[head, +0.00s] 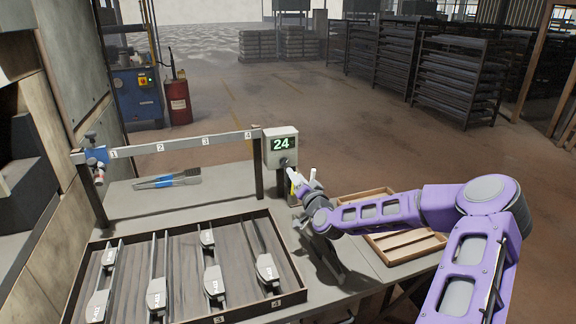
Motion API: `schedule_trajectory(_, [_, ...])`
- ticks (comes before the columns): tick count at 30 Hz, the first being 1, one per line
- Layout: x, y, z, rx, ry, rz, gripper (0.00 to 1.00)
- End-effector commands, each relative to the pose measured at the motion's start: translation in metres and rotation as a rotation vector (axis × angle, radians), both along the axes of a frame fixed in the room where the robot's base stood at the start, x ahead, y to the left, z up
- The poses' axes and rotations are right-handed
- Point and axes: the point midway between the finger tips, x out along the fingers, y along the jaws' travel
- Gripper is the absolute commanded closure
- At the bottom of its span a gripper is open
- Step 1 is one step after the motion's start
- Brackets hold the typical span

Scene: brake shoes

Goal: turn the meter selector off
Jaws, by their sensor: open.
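The meter (281,145) is a pale box on a post at the back right of the bench, with a lit green display reading 24. Its selector is at or below the lower part of the box, but my gripper and wrist cover that area and I cannot make out its position. My gripper (291,172) is close in front of the meter's lower right side, with its jaws open. I cannot tell whether it touches the selector. My purple arm reaches in from the right.
A numbered rail (180,146) runs left from the meter. Below it lies a blue-handled brush (170,179). A dark-rimmed tray (285,250) with several brake shoes fills the front left. A wooden divided tray (408,246) lies under my arm at right.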

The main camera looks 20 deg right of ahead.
Motion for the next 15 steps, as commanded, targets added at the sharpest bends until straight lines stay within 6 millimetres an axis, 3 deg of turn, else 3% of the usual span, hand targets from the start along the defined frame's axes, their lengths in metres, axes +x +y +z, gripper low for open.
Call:
schedule_trajectory(6, [0.044, 0.000, 0.000, 0.000, -0.001, -0.001, 0.59])
schedule_trajectory(15, [0.079, 0.000, -0.001, 0.000, 0.001, -0.001, 0.59])
